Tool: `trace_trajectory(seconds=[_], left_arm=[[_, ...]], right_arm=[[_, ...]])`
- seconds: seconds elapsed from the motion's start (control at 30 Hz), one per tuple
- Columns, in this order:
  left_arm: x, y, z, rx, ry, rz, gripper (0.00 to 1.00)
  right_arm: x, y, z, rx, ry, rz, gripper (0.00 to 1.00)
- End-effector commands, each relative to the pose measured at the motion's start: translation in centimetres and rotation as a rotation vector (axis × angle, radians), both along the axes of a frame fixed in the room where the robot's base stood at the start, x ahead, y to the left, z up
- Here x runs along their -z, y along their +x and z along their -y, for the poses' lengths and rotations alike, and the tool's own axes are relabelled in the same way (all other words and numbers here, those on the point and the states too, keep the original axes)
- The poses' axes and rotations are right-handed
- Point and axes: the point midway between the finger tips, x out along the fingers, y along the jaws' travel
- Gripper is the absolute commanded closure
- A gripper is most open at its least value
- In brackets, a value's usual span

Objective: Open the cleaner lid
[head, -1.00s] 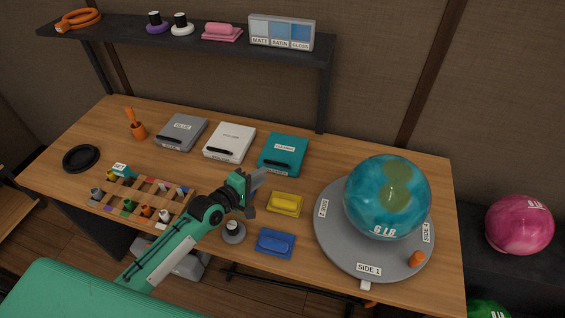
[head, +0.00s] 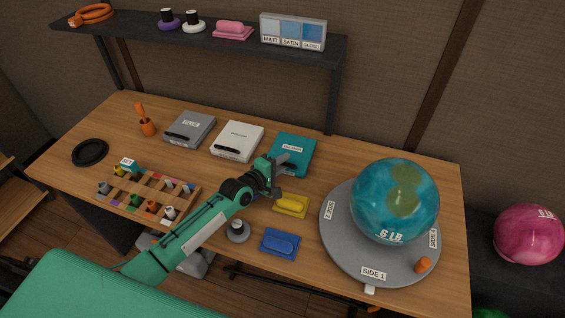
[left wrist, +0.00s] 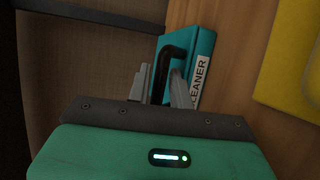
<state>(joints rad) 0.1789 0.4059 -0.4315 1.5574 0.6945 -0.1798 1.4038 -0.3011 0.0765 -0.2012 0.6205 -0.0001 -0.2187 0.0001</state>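The teal cleaner box (head: 296,144), with a white label reading CLEANER, lies on the workbench behind my left gripper. Its lid looks shut. In the left wrist view the box (left wrist: 203,45) shows ahead, with a black bent handle (left wrist: 163,55) on its lid. My left gripper (head: 284,163) is over the front part of the box and hides the handle in the head view. In the left wrist view its fingers (left wrist: 160,82) are apart, with the handle in line between them; I cannot tell whether they touch it. My right gripper is not in view.
A white box (head: 238,137) and a grey box (head: 190,126) stand left of the cleaner box. A yellow pad (head: 291,205) and a blue pad (head: 280,242) lie in front. A teal ball (head: 394,200) sits on a grey turntable (head: 345,255) at right.

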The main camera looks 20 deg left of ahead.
Motion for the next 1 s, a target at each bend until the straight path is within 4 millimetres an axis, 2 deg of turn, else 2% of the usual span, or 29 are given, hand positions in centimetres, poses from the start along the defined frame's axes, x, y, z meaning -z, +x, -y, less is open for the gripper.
trace_trajectory(seconds=[0.2,0.3,0.33,0.67,0.87,1.0], left_arm=[[0.0,0.0,0.0,0.0,0.0,0.0,0.78],[0.0,0.0,0.0,0.0,0.0,0.0,0.98],[0.0,0.0,0.0,0.0,0.0,0.0,1.0],[-0.3,0.0,0.0,0.0,0.0,-0.01,1.0],[-1.5,0.2,0.0,-0.001,0.0,-0.052,1.0],[-2.8,0.6,0.1,-0.001,0.0,-0.107,1.0]], right_arm=[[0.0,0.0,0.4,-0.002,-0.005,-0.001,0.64],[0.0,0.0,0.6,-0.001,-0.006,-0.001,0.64],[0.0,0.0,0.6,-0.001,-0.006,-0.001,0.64],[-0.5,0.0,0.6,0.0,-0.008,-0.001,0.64],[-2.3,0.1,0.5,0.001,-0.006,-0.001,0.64],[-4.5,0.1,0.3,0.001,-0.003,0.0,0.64]])
